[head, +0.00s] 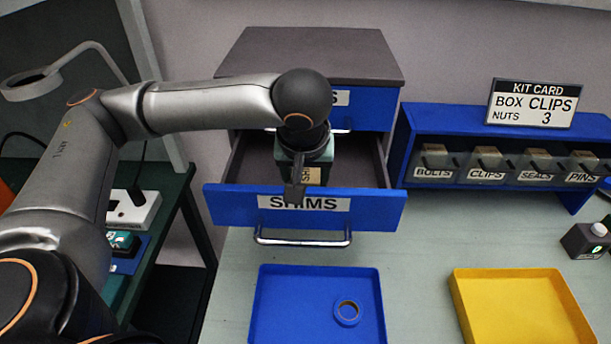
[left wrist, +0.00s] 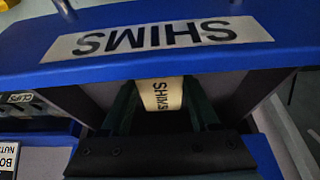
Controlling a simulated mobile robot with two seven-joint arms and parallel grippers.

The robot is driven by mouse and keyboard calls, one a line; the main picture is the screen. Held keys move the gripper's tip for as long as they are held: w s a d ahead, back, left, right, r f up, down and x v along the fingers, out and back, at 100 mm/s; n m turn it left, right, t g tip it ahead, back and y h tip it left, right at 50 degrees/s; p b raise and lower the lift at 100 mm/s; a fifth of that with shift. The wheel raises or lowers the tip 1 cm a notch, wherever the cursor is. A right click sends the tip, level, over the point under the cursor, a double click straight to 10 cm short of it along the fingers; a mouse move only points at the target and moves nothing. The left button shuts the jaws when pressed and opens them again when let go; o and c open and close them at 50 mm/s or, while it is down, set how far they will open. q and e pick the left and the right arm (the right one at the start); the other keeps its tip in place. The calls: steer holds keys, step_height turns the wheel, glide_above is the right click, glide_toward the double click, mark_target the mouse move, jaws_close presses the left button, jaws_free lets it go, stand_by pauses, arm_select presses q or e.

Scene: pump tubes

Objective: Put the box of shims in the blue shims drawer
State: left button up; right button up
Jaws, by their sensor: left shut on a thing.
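The blue shims drawer (head: 375,208) is pulled open below a closed blue drawer; its front has a white SHIMS label. It also shows in the left wrist view (left wrist: 283,22), its label upside down. My left gripper (head: 297,181) points down over the open drawer, shut on the box. I cannot tell whether the box touches the drawer floor. My right gripper is not in view.
A blue tray (head: 283,312) holding a blue ring (head: 347,312) and a yellow tray (head: 520,310) lie on the bench in front. A blue rack (head: 408,148) with labelled bins and a kit card (head: 533,103) stands right. A small dark device (head: 585,241) is at the far right.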

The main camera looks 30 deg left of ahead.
arm_select(q)
steer(key=shift+f, duration=0.1)
steer(key=o, duration=1.4)
steer(key=shift+o, duration=0.2)
steer(key=p+v, duration=0.1)
steer(key=v, duration=1.1)
